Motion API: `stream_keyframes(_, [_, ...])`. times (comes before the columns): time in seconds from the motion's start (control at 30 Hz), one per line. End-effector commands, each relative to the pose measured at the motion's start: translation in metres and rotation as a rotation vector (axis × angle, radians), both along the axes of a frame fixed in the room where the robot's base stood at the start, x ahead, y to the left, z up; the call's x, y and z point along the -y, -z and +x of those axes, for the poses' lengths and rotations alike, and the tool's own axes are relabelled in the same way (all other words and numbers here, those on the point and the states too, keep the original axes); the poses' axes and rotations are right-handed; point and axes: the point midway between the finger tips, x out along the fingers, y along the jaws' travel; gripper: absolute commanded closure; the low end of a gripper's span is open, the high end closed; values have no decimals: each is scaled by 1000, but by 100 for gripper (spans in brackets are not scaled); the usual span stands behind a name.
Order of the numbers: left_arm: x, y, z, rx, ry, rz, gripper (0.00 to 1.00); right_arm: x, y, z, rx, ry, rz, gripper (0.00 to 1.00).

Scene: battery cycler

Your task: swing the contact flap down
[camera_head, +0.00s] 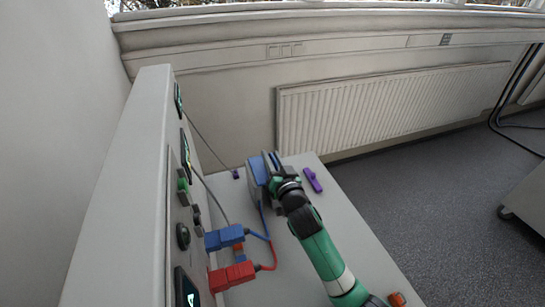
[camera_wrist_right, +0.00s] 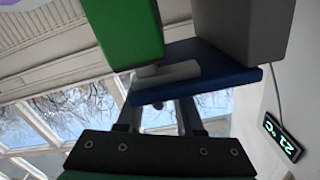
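The blue and grey fixture (camera_head: 258,171) stands on the bench beside the cycler's upright panel; I cannot clearly pick out its contact flap. My right gripper (camera_head: 277,166) is close against the fixture's right side in the head view. In the right wrist view, a flat dark blue plate (camera_wrist_right: 200,78) crosses in front of the gripper's fingers (camera_wrist_right: 158,105), below a green block (camera_wrist_right: 125,30) and a grey block (camera_wrist_right: 240,28). The fingers stand apart where they show, but the plate hides their tips. Whether they hold it is unclear. My left gripper is out of view.
Blue (camera_head: 224,237) and red (camera_head: 232,276) plugs with cables stick out from the panel (camera_head: 118,215). A purple piece (camera_head: 312,180) lies right of the fixture and a small purple one (camera_head: 236,174) behind. Bare bench (camera_head: 270,291) lies in front. A lit display (camera_wrist_right: 283,138) shows on the right.

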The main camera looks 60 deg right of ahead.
Motion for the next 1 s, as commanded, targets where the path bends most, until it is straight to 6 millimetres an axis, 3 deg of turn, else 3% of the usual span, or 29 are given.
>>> stream_keyframes(0.37, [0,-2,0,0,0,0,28,-3,-2,-4,2,0,-3,58])
stream_keyframes(0.73, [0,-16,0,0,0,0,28,-40,-4,-54,1,-1,-2,58])
stream_keyframes(1.0, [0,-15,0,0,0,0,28,-44,-3,-60,2,0,-3,58])
